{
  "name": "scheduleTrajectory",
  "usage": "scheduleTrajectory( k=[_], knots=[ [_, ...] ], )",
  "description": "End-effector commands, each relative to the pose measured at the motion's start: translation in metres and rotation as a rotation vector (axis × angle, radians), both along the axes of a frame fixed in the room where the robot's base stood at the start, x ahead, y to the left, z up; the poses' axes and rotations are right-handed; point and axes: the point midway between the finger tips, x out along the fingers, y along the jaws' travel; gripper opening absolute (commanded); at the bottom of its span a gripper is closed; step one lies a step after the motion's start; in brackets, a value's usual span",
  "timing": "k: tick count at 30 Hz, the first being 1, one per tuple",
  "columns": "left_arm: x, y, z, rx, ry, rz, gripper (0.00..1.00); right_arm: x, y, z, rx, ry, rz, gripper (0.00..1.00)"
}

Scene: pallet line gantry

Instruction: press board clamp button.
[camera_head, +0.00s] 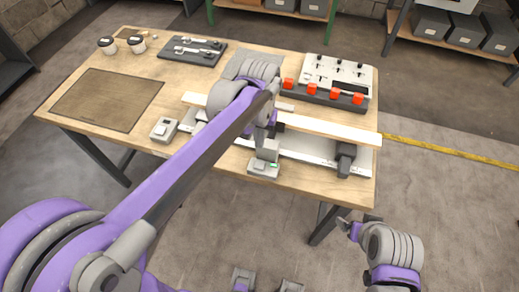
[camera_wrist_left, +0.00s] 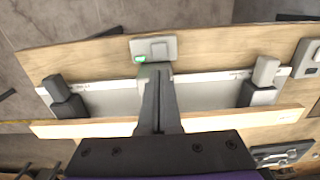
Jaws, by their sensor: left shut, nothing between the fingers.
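A small grey button box (camera_head: 262,168) with a green light sits at the table's front edge. It also shows in the left wrist view (camera_wrist_left: 153,47), with a square grey button on top. My left gripper (camera_head: 267,147) is shut and empty, pointing down beside the box. In the left wrist view its fingertips (camera_wrist_left: 155,70) overlap the box's near edge; I cannot tell whether they touch it.
A second grey box (camera_head: 163,130) stands left on the wooden table (camera_head: 200,75). A control panel with red buttons (camera_head: 330,80) stands at the back right. A dark tool tray (camera_head: 193,50), two cups and a brown mat (camera_head: 107,98) occupy the left.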

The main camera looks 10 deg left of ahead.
Motion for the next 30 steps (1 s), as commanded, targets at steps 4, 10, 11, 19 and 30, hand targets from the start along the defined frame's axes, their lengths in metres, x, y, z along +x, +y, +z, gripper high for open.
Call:
scheduleTrajectory(
  k=[4, 10, 11, 19, 30],
  knots=[
    [0.0, 0.0, 0.017, 0.0, -0.001, 0.0, 0.0, 0.001, 0.0, 0.002, 0.0, -0.001, 0.0, 0.92],
    [0.0, 0.0, 0.022, 0.0, -0.001, 0.0, 0.0, 0.001, 0.0, 0.002, 0.0, -0.001, 0.0, 0.92],
    [0.0, 0.0, 0.022, 0.0, -0.001, 0.0, 0.0, 0.001, 0.0, 0.002, 0.0, -0.001, 0.0, 0.92],
    [0.0, 0.0, 0.022, 0.0, -0.001, 0.0, 0.0, 0.001, 0.0, 0.002, 0.0, -0.001, 0.0, 0.92],
    [0.0, 0.0, 0.021, 0.0, -0.001, 0.0, 0.0, 0.001, 0.0, 0.002, 0.0, -0.001, 0.0, 0.92]
  ],
)
